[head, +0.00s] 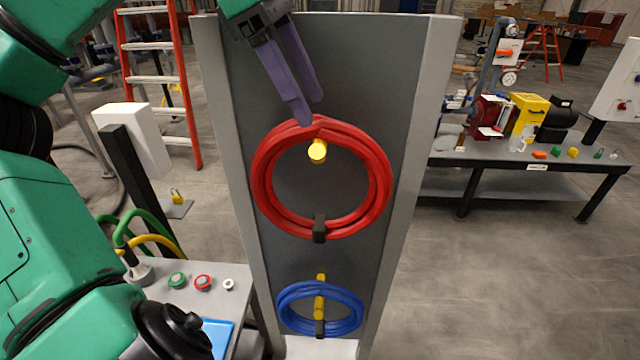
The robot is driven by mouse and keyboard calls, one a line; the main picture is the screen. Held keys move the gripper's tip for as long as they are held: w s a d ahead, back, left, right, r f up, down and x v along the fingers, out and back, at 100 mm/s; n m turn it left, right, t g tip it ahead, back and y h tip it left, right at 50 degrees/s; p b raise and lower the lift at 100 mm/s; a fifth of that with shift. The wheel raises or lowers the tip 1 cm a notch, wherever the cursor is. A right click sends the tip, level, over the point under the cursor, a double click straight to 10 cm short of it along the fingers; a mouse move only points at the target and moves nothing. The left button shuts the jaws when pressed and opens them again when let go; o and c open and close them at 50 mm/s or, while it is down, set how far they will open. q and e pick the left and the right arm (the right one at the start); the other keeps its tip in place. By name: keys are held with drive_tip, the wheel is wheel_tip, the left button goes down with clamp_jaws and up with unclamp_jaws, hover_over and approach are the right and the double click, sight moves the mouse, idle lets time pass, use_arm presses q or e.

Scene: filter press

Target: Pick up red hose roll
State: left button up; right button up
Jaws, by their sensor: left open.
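The red hose roll (376,178) hangs on a yellow peg (318,151) on the upright grey panel, with a dark clip at its bottom. My left gripper (308,110) comes in from the top with its purple fingers pointing down. Its fingertips are just above the top of the red roll, in front of the panel. It is open and holds nothing; I cannot tell whether a fingertip touches the roll. My right gripper is not in view.
A blue hose roll (355,318) hangs below on another yellow peg. The grey panel (350,60) has raised side edges. A small table (190,298) with buttons stands at left. A workbench (470,155) with equipment stands at right. Open floor lies between.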

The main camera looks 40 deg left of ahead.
use_arm(q)
drive_tip(key=x, duration=0.2)
drive_tip(key=shift+w+f, duration=0.1)
drive_tip(key=shift+f, duration=0.2)
drive_tip(key=shift+w+f, duration=0.15)
clamp_jaws()
